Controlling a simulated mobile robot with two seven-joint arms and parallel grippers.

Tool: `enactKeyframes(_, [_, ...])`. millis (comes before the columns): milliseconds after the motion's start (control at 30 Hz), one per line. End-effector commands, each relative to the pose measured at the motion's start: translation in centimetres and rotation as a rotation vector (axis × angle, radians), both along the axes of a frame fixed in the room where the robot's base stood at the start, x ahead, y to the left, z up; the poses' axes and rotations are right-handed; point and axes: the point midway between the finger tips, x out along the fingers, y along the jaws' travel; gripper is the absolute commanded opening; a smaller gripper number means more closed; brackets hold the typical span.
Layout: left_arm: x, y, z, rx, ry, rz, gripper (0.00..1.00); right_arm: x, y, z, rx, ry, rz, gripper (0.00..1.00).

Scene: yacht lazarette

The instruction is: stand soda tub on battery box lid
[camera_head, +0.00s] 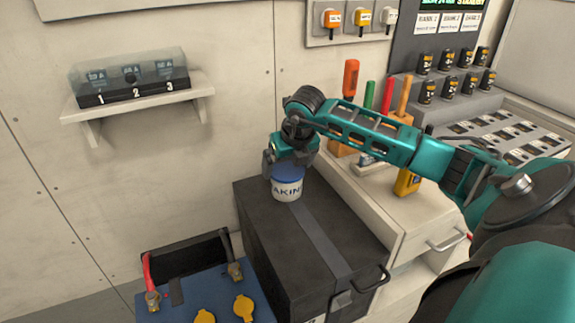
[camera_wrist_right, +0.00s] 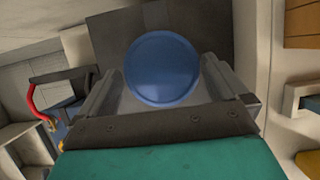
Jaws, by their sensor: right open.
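The soda tub (camera_head: 287,188) is a white tub with a blue lid and part of a dark label reading "AKIN". It stands upright on the black battery box lid (camera_head: 277,229), near its back left part. My right gripper (camera_head: 290,168) is right above and around the top of the tub, with its jaws open. In the right wrist view the tub's round blue lid (camera_wrist_right: 161,68) lies between the two fingers, with the dark box lid (camera_wrist_right: 205,30) beyond. I cannot tell whether a finger touches the tub. My left gripper is not in view.
A blue battery (camera_head: 215,296) with yellow caps and a red cable stands at the front left. A wall shelf (camera_head: 140,108) holds a clear-covered switch box.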

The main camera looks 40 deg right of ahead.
Motion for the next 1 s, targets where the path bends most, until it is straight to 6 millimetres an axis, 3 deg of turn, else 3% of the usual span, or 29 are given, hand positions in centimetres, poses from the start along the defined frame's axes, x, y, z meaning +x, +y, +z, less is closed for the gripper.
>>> enactKeyframes(300, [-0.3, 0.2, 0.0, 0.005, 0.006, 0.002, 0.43, -2.3, 0.6, 6.2, -0.003, -0.003, 0.000, 1.00])
enactKeyframes(500, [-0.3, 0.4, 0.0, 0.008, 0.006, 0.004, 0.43, -3.5, 1.0, 9.2, -0.003, -0.002, -0.001, 1.00])
enactKeyframes(700, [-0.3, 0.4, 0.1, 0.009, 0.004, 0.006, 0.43, -4.1, 1.2, 10.3, -0.001, 0.000, -0.001, 1.00])
enactKeyframes(1000, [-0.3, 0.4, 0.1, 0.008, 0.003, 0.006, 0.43, -4.1, 1.2, 10.4, -0.001, 0.000, -0.001, 1.00])
